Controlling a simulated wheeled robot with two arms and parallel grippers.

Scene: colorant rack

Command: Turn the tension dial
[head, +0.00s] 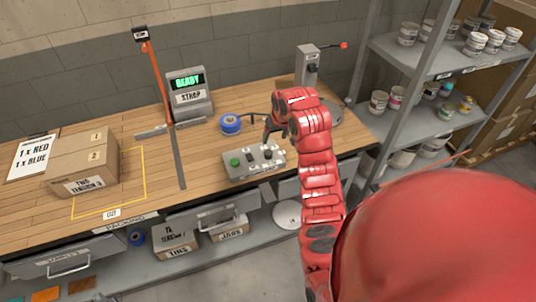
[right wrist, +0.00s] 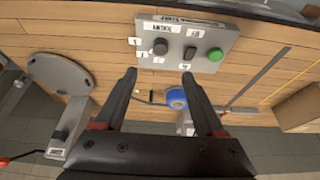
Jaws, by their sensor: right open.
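A grey control box (head: 254,166) sits near the front edge of the wooden bench. It has a green button (head: 235,162) at its left and a black dial (head: 267,154) at its right. In the right wrist view the box appears upside down at the top, with the dial (right wrist: 160,47) on the left, a dark control (right wrist: 190,53) in the middle and the green button (right wrist: 215,54) on the right. My right gripper (right wrist: 159,76) is open and empty, its fingertips short of the dial in that view. My left gripper is out of view.
A blue tape roll (head: 230,124) lies behind the box. The strap unit (head: 188,97) reads READY. A carton (head: 82,162) stands at the left inside a yellow outline. A post with a red lever (head: 308,66) and a shelf of tins (head: 440,70) are on the right.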

